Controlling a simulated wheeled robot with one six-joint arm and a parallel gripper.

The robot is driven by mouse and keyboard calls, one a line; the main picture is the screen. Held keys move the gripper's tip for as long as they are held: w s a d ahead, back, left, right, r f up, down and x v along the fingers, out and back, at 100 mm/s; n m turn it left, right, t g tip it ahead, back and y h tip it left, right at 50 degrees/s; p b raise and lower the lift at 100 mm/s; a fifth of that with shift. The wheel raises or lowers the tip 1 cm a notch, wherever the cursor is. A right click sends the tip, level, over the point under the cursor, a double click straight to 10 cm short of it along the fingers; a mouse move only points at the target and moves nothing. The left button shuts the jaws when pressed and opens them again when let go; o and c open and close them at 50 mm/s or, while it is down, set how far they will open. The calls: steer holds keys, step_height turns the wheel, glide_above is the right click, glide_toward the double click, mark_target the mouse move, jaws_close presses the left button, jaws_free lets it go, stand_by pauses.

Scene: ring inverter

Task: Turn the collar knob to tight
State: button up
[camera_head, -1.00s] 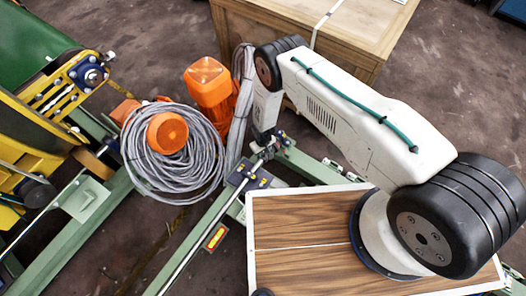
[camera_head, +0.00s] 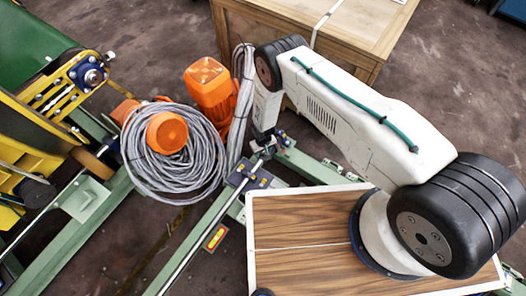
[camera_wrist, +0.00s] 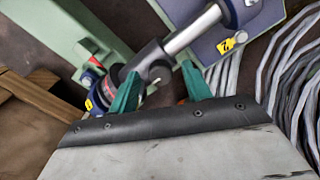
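In the wrist view a dark grey collar with a short round knob (camera_wrist: 158,73) sits on a shiny metal rod (camera_wrist: 193,32). My gripper (camera_wrist: 160,80) has two teal fingers, one on each side of the knob. They stand apart with visible space around the knob, so the gripper looks open. I cannot tell whether either finger touches the collar. A blue fitting with a red band (camera_wrist: 100,88) lies left of the left finger. In the head view the rod (camera_head: 215,226) runs along a green frame, and my gripper at the collar is small and mostly hidden by my arm.
A blue plate with yellow labels (camera_wrist: 235,40) is close on the right in the wrist view. A grey cable coil (camera_head: 165,178) and orange motor (camera_head: 211,88) stand left of my arm. A wooden crate (camera_head: 310,38) stands behind. Green frame rails (camera_head: 220,216) cross below.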

mark_target(263, 153)
step_height(263, 153, up, 8)
steer(key=shift+f, duration=0.1)
stand_by(0.5)
stand_by(0.4)
